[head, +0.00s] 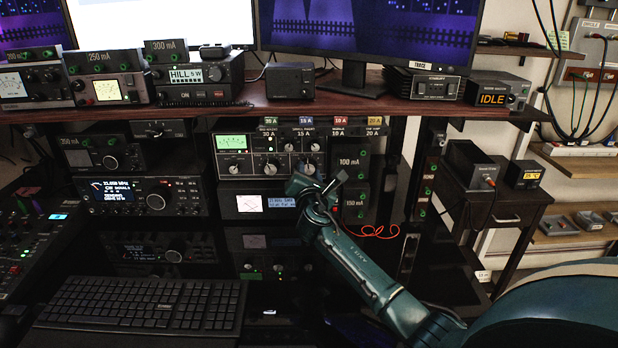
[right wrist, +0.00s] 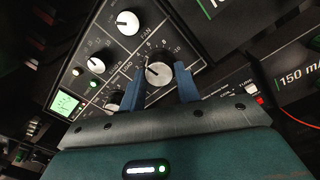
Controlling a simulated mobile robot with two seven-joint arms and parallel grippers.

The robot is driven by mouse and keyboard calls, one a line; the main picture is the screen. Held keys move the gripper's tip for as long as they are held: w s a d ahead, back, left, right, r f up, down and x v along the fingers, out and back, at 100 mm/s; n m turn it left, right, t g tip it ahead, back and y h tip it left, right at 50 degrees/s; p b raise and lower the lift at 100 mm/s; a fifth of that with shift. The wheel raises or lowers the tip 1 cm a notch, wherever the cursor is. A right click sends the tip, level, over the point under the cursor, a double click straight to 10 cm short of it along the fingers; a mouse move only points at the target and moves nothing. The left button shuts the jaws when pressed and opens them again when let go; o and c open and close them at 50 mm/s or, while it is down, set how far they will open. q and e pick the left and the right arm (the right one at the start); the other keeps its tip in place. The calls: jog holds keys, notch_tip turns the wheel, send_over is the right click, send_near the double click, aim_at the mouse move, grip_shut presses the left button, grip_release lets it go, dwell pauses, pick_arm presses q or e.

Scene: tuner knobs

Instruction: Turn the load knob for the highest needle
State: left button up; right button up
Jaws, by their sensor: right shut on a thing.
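The tuner (head: 221,162) is a black-faced box with white knobs, on the shelf under the desk top. Its green-lit meter (head: 232,141) is at its upper left; the needle is too small to read. The white load knob (right wrist: 158,73) has a scale around it and a label like LOAD beside it in the right wrist view. My right gripper (right wrist: 160,68) has its blue fingers on both sides of this knob and is shut on it. In the head view my right gripper (head: 306,184) covers the tuner's lower right. My left gripper is out of view.
A unit with a pale meter and a small text display (head: 267,204) sits just below the tuner. Boxes marked 100 mA (head: 350,163) and 150 mA stand close on the right. A keyboard (head: 145,305) lies in front.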

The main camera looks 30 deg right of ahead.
jog(key=m+b, duration=0.1)
jog(key=m, duration=0.1)
jog(key=shift+f+m, duration=0.15)
jog(key=shift+m, duration=0.25)
jog(key=shift+m+b, duration=0.55)
jog(key=shift+m, duration=0.65)
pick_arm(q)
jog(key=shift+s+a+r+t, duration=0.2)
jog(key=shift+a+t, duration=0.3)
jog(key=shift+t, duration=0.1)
pick_arm(e)
jog(key=shift+m, duration=0.3)
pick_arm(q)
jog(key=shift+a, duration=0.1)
pick_arm(e)
jog(key=o, duration=1)
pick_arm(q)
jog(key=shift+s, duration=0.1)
pick_arm(e)
jog(key=shift+a, duration=0.1)
